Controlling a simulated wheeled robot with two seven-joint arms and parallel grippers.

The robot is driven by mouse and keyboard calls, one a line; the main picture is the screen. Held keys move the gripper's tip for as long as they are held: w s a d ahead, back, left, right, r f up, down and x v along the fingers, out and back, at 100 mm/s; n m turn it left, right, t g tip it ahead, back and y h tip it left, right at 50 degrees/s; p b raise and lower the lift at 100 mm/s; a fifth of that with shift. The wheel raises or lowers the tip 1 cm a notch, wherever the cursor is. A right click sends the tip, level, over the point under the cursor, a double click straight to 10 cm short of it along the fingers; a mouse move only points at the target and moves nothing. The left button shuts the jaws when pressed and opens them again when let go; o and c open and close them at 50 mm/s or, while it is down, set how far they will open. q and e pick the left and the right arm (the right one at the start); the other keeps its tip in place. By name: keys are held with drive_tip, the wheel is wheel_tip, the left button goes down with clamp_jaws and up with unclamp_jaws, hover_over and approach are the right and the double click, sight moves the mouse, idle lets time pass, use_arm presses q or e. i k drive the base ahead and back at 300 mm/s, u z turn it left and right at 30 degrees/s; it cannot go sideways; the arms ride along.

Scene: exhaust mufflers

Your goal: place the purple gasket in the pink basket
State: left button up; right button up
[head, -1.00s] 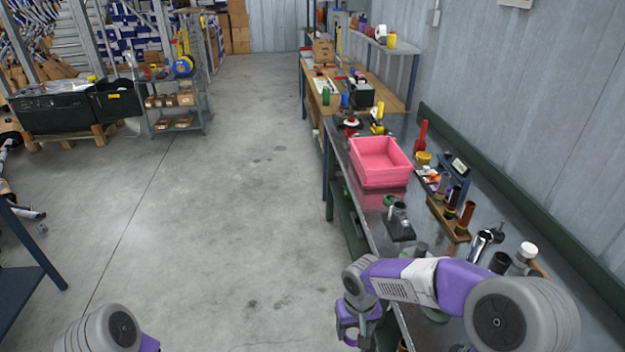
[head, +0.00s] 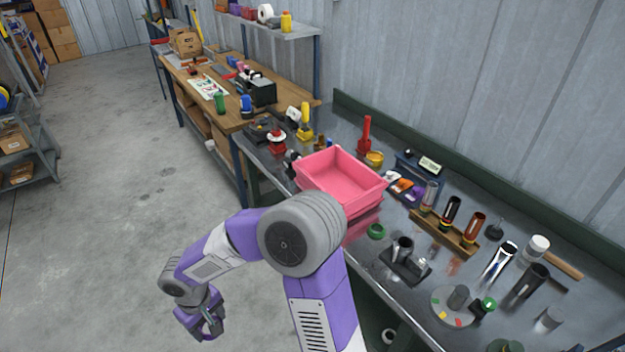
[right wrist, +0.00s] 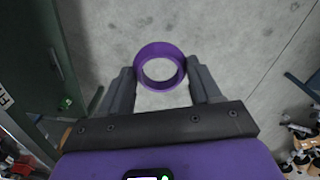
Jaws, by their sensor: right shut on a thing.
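The purple gasket (right wrist: 158,51) is a ring between the fingers of my right gripper (right wrist: 161,72), which is shut on it, in the right wrist view. In the head view my right gripper (head: 203,322) hangs low over the floor, left of the metal workbench, with the gasket hard to tell from the purple hand. The pink basket (head: 332,198) stands on the workbench, above and right of the gripper, and its visible inside looks empty. My right arm's large grey joint overlaps the basket's near corner in the picture. My left gripper is not in view.
On the metal workbench (head: 455,268), a green ring (head: 376,231) and a black stand (head: 405,265) lie near the basket. A wooden rack (head: 443,232) of tubes is to its right. A red upright tool (head: 366,135) stands behind it. The floor around the gripper is clear.

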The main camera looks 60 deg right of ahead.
sight(337, 193)
drive_tip(key=z, duration=0.75)
drive_tip(key=i, duration=1.2)
drive_tip(key=z, duration=1)
